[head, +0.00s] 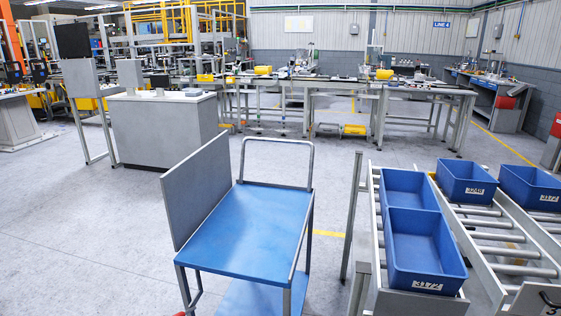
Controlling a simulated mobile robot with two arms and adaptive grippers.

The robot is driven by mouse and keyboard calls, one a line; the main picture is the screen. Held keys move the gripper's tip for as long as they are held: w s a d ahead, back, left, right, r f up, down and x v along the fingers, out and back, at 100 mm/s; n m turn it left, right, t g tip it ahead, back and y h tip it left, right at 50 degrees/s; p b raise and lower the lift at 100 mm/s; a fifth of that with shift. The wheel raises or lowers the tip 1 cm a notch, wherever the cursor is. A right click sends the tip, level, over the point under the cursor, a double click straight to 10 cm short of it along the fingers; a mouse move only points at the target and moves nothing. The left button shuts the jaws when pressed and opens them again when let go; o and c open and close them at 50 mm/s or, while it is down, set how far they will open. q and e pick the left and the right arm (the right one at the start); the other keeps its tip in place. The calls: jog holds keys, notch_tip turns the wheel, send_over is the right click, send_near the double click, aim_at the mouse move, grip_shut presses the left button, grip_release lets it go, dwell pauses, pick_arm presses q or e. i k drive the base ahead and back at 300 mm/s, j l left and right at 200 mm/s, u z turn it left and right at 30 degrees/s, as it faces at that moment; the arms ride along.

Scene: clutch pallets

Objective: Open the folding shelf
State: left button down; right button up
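A cart with a blue top (245,230) stands in the middle foreground. It has a grey tubular push handle (278,141) at its far end and a lower blue deck (250,296), partly cut off by the bottom edge. A flat grey panel (202,190) stands upright along the cart's left side, rising above the blue top. It looks like the folding shelf. How it is hinged or latched cannot be seen. Neither of my grippers is in view.
To the right, a roller rack (487,222) holds several blue bins (427,283), close to the cart. A grey cabinet (165,135) stands behind at left. Workbenches (340,86) line the back. The floor (80,240) left of the cart is clear.

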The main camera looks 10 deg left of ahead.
aim_at(192, 188)
jog(key=j+z, duration=0.1)
jog(key=j, duration=0.75)
jog(key=j+z, duration=0.1)
jog(key=j, duration=0.7)
jog(key=j+z, duration=0.1)
jog(key=j, duration=0.75)
jog(key=j+z, duration=0.1)
jog(key=j, duration=0.75)
jog(key=k+j+z, duration=0.1)
jog(key=j, duration=0.7)
jog(key=i+j, duration=0.2)
jog(key=j, duration=0.2)
jog(key=i+j+z, duration=0.1)
jog(key=j, duration=0.3)
jog(key=i, duration=0.1)
